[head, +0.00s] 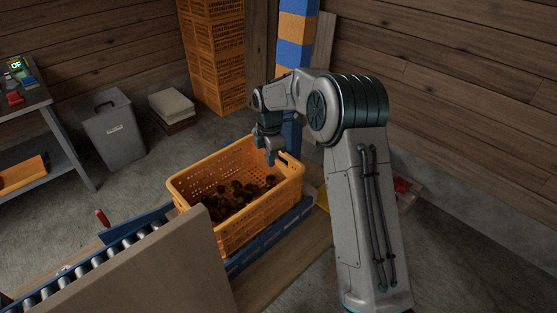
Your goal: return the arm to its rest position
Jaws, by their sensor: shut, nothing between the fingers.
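My gripper (271,158) hangs from the bent arm (318,103) and points down over the far right part of an orange crate. Its fingers are shut and I see nothing held between them. The orange crate (262,223) is open at the top and holds several dark brown chestnuts (235,196). I cannot tell exactly how high the fingertips are above the chestnuts.
The crate stands on a blue frame (262,245) beside a roller conveyor (105,257). A tan panel (150,270) rises in front. Stacked orange crates (216,60) and a striped post (294,40) stand behind. A grey bin (115,130) stands left.

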